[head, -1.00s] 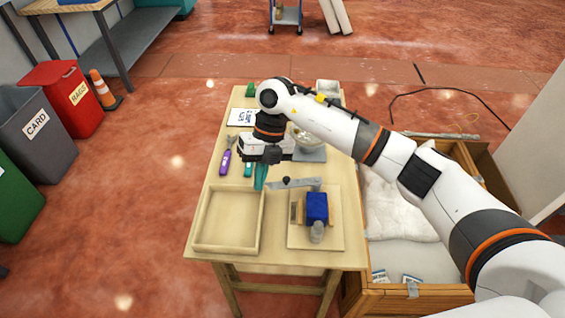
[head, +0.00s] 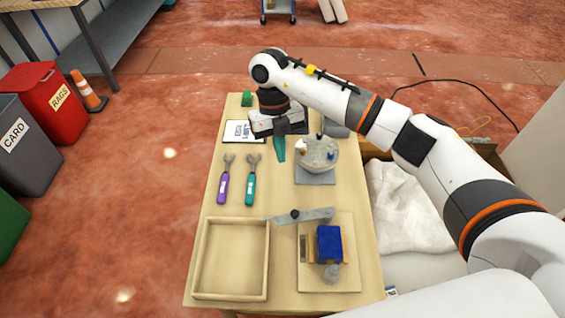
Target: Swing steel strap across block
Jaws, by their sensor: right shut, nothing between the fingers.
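The steel strap (head: 316,215) is a flat grey bar with a dark round knob on it. It lies behind the blue block (head: 329,244), at the rear edge of a pale wooden board (head: 346,280), and its left end sticks out past the board. In this view the strap does not cross the block's top. The block sits upright on the board. My right gripper (head: 280,157) has teal fingers pointing down; it is shut and empty, well behind the strap and apart from it. My left gripper is not in view.
An empty wooden tray (head: 264,270) stands left of the board. A grey knob-shaped part (head: 330,273) is in front of the block. Purple (head: 222,188) and teal (head: 250,188) wrenches lie behind the tray. A round grey fixture (head: 318,152) stands right of the gripper.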

